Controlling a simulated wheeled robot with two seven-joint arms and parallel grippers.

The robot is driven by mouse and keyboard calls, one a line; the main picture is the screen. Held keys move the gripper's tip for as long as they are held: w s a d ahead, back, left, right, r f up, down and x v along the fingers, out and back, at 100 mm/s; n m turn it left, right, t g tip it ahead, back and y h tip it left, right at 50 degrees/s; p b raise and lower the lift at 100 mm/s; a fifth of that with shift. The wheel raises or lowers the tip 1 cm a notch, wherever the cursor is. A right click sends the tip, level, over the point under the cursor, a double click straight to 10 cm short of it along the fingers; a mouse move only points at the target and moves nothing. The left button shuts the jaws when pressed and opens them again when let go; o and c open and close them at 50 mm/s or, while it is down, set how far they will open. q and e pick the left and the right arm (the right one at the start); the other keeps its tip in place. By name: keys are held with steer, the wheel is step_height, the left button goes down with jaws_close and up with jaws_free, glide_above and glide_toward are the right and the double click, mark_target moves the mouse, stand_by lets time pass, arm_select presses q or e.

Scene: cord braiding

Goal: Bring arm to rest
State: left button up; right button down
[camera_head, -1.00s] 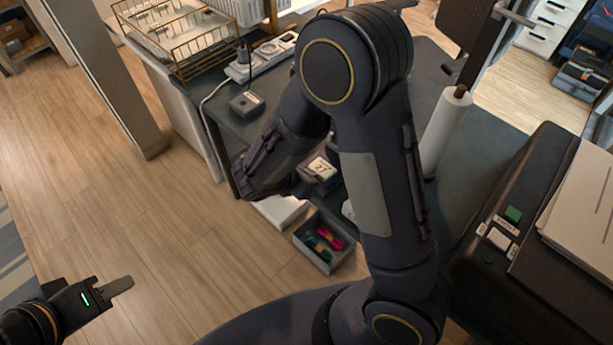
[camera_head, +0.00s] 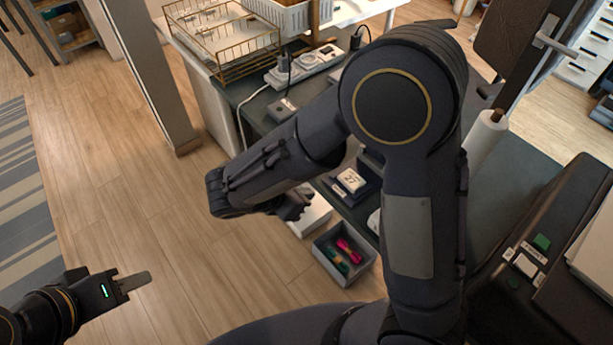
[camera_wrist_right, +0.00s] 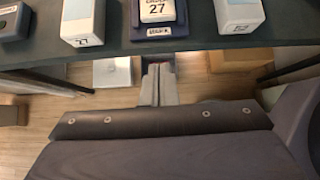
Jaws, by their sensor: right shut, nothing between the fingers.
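My right arm fills the middle of the head view, its elbow raised and its forearm folded down to the left. My right gripper (camera_head: 296,205) is small and partly hidden there, near the desk's front edge. In the right wrist view its fingers (camera_wrist_right: 159,84) are together and hold nothing, pointing toward the desk edge. My left gripper (camera_head: 133,283) is low at the left over bare floor. Its finger is seen nearly edge-on, so its opening is unclear.
The dark desk (camera_head: 255,112) carries a wire basket (camera_head: 222,40), a power strip (camera_head: 305,66) and a "27" calendar block (camera_head: 351,180). A grey bin (camera_head: 345,278) holds pink and green cords. A black box (camera_head: 545,235) stands right.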

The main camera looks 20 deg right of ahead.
steer(key=shift+r, duration=0.1)
steer(key=s+d+r+m+t+y, duration=0.1)
steer(key=s+d+r+m+y, duration=0.3)
steer(key=m, duration=0.8)
steer(key=s+d+r+m+t+y+p, duration=0.1)
steer(key=s+d+r+m+y, duration=0.4)
steer(key=s+m+y, duration=0.3)
steer(key=s+r+m, duration=0.1)
steer(key=s+m, duration=0.1)
steer(key=m, duration=0.2)
